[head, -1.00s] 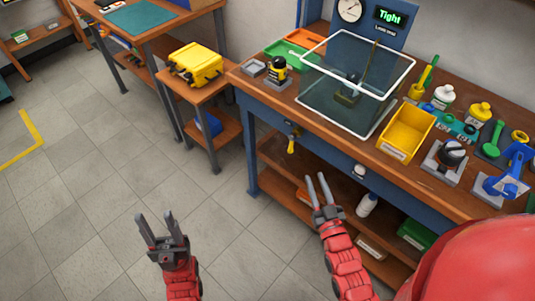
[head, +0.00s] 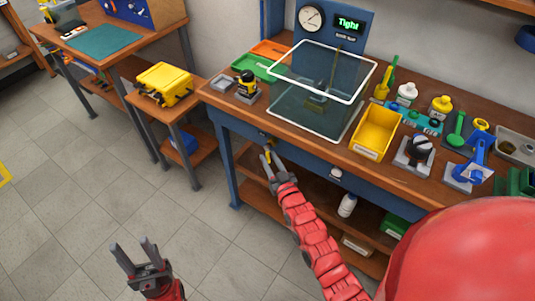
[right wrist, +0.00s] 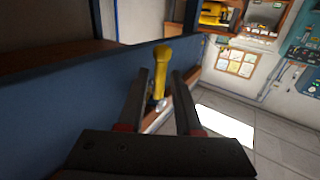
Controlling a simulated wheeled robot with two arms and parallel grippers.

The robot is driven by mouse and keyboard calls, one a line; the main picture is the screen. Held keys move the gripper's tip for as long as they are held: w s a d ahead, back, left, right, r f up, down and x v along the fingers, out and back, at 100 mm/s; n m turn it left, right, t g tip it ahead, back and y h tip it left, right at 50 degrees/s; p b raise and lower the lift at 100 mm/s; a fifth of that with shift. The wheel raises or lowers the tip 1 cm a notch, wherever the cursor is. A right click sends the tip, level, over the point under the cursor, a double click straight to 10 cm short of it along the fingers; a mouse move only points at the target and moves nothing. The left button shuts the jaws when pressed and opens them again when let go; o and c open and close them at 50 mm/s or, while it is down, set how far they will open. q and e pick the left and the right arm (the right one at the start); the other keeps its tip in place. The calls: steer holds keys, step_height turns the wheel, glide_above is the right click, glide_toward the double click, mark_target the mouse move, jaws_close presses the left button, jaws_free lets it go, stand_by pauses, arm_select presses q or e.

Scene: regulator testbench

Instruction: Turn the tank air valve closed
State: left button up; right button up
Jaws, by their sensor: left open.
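The tank air valve's yellow handle (head: 268,156) is on the blue front of the bench, below the clear tank (head: 318,100). In the right wrist view the handle (right wrist: 160,72) shows between my two finger tips, with a gap on both sides. My right gripper (head: 273,163) is open at the handle; I cannot tell how deep the handle sits between the fingers. In the head view the fingers partly hide the valve. My left gripper (head: 136,254) is open and empty over the floor, well away from the bench. The display (head: 349,23) above the tank reads "Tight".
The bench top holds a yellow bin (head: 374,131), a black-knobbed device (head: 418,150), a blue clamp-like tool (head: 470,165) and bottles. A yellow case (head: 164,84) sits on a side table. The lower shelf holds a white bottle (head: 347,205).

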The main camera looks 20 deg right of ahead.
steer(key=shift+w+a, duration=0.1)
steer(key=shift+w, duration=0.95)
jaws_close()
stand_by(0.7)
